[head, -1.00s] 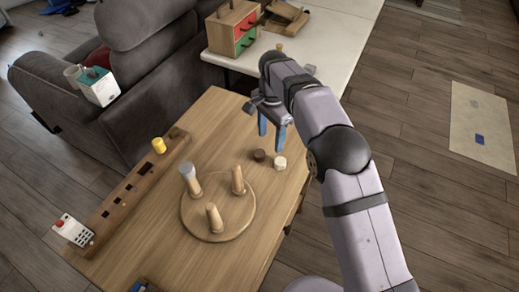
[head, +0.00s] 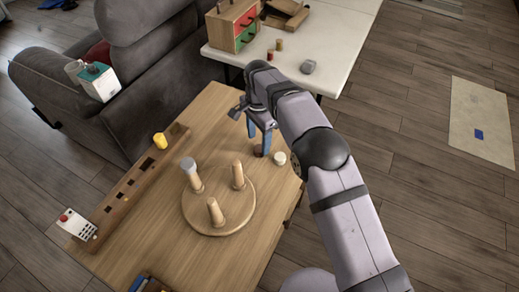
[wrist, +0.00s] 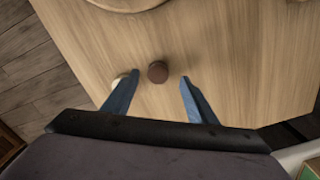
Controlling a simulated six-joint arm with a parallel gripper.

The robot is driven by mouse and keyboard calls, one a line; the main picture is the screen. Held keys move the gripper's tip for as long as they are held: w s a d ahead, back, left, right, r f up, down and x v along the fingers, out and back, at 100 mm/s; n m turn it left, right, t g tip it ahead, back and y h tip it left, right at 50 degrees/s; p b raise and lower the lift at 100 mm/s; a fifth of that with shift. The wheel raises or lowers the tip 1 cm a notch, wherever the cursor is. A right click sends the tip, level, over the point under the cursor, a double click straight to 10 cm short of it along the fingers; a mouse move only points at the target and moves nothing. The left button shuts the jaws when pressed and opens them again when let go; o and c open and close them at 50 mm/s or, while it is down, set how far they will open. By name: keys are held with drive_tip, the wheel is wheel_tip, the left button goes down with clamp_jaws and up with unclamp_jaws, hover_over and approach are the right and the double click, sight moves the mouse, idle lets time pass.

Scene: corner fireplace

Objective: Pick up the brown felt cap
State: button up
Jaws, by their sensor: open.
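The brown felt cap (head: 258,152) is a small dark round piece on the wooden table (head: 150,235), near its right edge. In the head view the blue fingers partly hide it. In the wrist view the cap (wrist: 157,71) shows whole, just beyond and between the fingertips. My gripper (head: 259,142) is open and empty, with its fingers pointing down at the cap; the gap between the fingers also shows in the wrist view (wrist: 160,77). I cannot tell whether the fingertips have reached the cap's height.
A cream cap (head: 279,158) stands close by the brown one, partly behind the left finger in the wrist view (wrist: 119,79). A round board with three pegs (head: 232,222) lies to the left. A long slotted wooden rail (head: 125,190) holds a yellow piece (head: 160,141).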

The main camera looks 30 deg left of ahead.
sight(260, 148)
drive_tip(key=shift+d+f+p, duration=0.2)
drive_tip(key=shift+f+p, duration=0.15)
drive_tip(key=shift+f, duration=1.65)
drive_tip(key=shift+s, duration=0.1)
drive_tip(key=c, duration=0.9)
drive_tip(key=shift+r, duration=0.15)
